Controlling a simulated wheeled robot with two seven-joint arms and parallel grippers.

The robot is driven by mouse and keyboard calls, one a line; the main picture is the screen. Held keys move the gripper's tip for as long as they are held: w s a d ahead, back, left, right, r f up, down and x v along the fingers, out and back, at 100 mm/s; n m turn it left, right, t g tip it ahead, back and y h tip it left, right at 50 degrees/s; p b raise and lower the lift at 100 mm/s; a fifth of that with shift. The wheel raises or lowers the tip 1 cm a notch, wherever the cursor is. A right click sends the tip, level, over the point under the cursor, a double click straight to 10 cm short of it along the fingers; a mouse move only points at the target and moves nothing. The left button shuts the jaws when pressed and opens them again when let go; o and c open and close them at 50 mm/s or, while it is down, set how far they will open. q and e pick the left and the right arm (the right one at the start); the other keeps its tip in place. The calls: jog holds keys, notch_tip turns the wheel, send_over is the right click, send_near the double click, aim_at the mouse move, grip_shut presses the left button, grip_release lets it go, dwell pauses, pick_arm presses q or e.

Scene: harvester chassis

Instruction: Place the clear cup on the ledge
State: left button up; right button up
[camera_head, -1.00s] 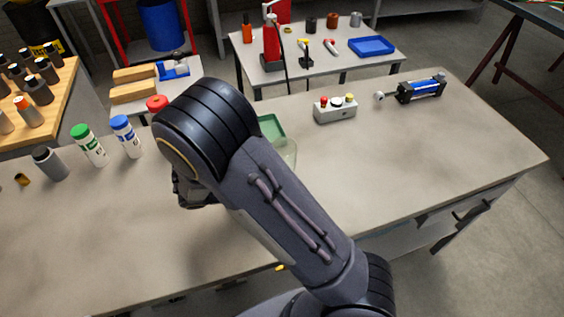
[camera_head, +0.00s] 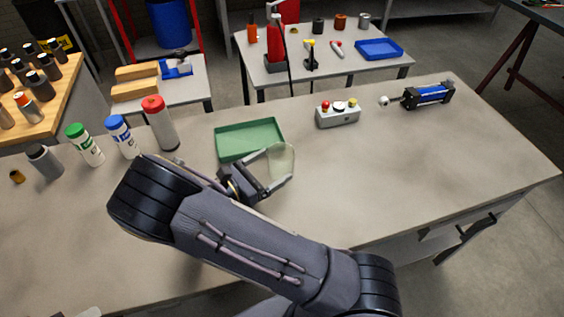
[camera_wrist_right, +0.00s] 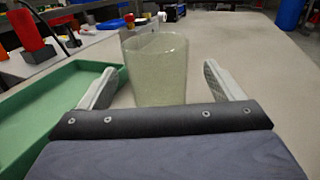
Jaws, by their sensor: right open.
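The clear cup (camera_head: 281,160) stands upright on the grey workbench, just right of the green tray. In the right wrist view the cup (camera_wrist_right: 156,68) is straight ahead, between the two fingers. My right gripper (camera_head: 268,172) is open, its fingers on either side of the cup, and a gap shows between each finger and the cup in the right wrist view (camera_wrist_right: 165,85). The cup's base is partly hidden by the gripper. I cannot make out which surface is the ledge. My left gripper is not in view.
The green tray (camera_head: 222,142) lies beside the cup. Several bottles, including a red-capped one (camera_head: 160,125), stand to the left. A button box (camera_head: 338,117) and a blue cylinder (camera_head: 430,95) sit farther right. The bench's right part is clear.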

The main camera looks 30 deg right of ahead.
aim_at(290, 154)
jog(key=d, duration=0.2)
jog(key=w+d+p, duration=0.1)
jog(key=d, duration=0.2)
jog(key=shift+f, duration=0.15)
jog(key=c, duration=1.2)
jog(key=shift+o, duration=0.2)
